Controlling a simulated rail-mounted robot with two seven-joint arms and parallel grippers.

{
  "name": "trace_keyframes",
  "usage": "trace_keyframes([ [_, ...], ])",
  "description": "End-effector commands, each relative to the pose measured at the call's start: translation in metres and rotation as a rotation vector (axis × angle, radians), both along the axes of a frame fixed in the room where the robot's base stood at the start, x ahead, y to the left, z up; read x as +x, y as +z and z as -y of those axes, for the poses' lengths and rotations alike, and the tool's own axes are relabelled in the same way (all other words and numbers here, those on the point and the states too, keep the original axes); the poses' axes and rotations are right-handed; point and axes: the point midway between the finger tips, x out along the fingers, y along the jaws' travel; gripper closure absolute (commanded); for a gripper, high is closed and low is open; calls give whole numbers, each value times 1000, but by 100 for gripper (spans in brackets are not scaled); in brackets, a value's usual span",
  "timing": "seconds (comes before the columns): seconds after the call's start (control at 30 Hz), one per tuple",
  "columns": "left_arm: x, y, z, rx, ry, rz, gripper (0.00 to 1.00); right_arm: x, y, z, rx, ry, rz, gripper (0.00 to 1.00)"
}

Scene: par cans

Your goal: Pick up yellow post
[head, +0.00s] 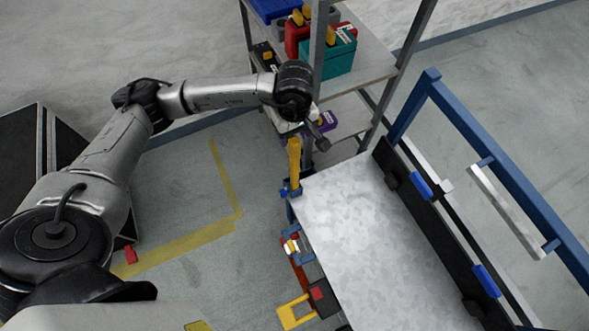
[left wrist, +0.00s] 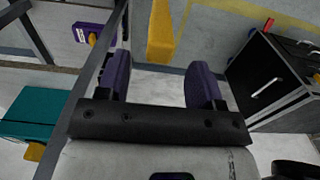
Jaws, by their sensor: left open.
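In the left wrist view the yellow post (left wrist: 161,35) shows ahead of my finger gap, towards the top edge. My left gripper (head: 318,135) is near the upper end of the post, slightly to its right in the head view. In the left wrist view my left gripper (left wrist: 160,82) is open, with nothing between its two dark purple fingers. My right gripper is not in view.
A shelf rack (head: 375,70) with teal (head: 340,58) and red cases stands behind the post, close to my left gripper. A purple case (head: 326,121) sits on its lower shelf. The table top (head: 370,240) is bare. A black case (left wrist: 275,75) stands on the floor.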

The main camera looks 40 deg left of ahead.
Motion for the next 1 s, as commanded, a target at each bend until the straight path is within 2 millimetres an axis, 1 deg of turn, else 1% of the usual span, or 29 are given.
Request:
trace_keyframes([
  [0.03, 0, -5, 0, 0, 1, -1, 39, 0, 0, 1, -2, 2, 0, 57],
  [0.1, 0, -8, 0, 0, 1, 0, 39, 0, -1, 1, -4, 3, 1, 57],
  [0.37, 0, -18, 0, -1, 1, -2, 39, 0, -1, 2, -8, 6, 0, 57],
  [0.47, -1, -27, 0, 0, 0, -2, 39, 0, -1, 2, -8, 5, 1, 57],
  [0.63, -1, -51, 0, -1, 2, -4, 39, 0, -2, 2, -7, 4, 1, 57],
  [0.73, 0, -60, 0, -1, 1, 0, 39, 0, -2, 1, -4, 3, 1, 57],
  [0.97, 0, -63, 0, -1, 0, 1, 39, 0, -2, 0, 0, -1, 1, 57],
  [1.0, 0, -63, 0, -1, 0, 1, 41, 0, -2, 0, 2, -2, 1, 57],
])
